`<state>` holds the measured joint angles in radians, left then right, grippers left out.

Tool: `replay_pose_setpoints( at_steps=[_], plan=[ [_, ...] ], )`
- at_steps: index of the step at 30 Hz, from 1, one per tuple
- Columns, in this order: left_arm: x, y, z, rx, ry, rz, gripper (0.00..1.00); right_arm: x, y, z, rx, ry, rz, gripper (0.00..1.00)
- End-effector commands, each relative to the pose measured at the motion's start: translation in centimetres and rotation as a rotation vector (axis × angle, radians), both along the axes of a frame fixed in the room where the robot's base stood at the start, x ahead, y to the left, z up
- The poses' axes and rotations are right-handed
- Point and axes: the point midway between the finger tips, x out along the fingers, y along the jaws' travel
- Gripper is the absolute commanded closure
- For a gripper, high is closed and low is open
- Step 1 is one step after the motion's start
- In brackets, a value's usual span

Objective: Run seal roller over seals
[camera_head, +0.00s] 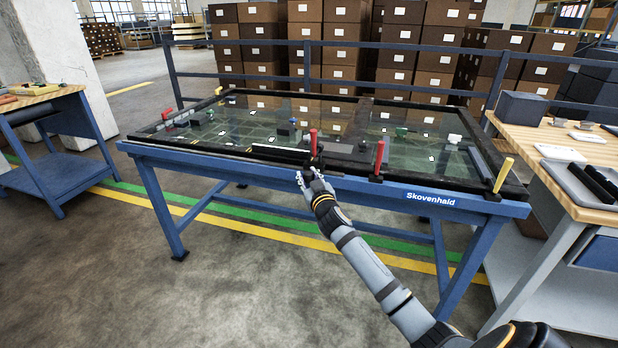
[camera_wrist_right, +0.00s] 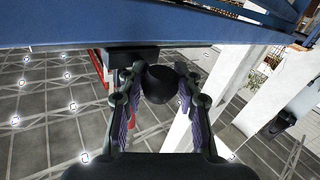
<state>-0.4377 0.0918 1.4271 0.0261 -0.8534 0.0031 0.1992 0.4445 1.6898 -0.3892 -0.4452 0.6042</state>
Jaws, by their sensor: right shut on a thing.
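A blue table (camera_head: 255,171) labelled "Skovenhaid" carries a large glass pane (camera_head: 235,133) edged with black seal strips (camera_head: 420,187). My right gripper (camera_head: 313,172) is at the table's front edge, near the middle. In the right wrist view the gripper (camera_wrist_right: 158,88) is shut on a dark, round-ended piece, which I take to be the seal roller (camera_wrist_right: 160,84). A dark block (camera_wrist_right: 130,55) shows beside it, under the blue beam. What the roller touches is hidden by the hand. My left gripper is not in view.
Red upright handles (camera_head: 379,157) and a yellow one (camera_head: 503,175) stand along the table's edge. A wooden-topped bench (camera_head: 560,143) with trays is close on the right. A blue rail (camera_head: 400,47) and stacked boxes (camera_head: 345,28) stand behind. Floor in front is clear.

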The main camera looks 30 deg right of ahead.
Motion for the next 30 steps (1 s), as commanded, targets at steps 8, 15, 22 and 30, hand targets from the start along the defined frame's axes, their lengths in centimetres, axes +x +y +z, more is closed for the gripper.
replay_pose_setpoints(
  at_steps=[8, 15, 22, 30],
  plan=[
    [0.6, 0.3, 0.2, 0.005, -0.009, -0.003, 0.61, 0.0, 0.0, -0.3, 0.002, 0.004, 0.0, 0.54],
    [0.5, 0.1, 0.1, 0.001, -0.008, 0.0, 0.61, 0.0, 0.0, -0.1, 0.0, 0.002, 0.0, 0.43],
    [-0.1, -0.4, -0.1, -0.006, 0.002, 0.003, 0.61, -0.9, 0.3, -0.2, -0.003, 0.003, 0.001, 0.43],
    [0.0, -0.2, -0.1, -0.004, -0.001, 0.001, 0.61, -6.9, 2.0, -0.2, -0.006, 0.005, 0.003, 0.43]
  ],
)
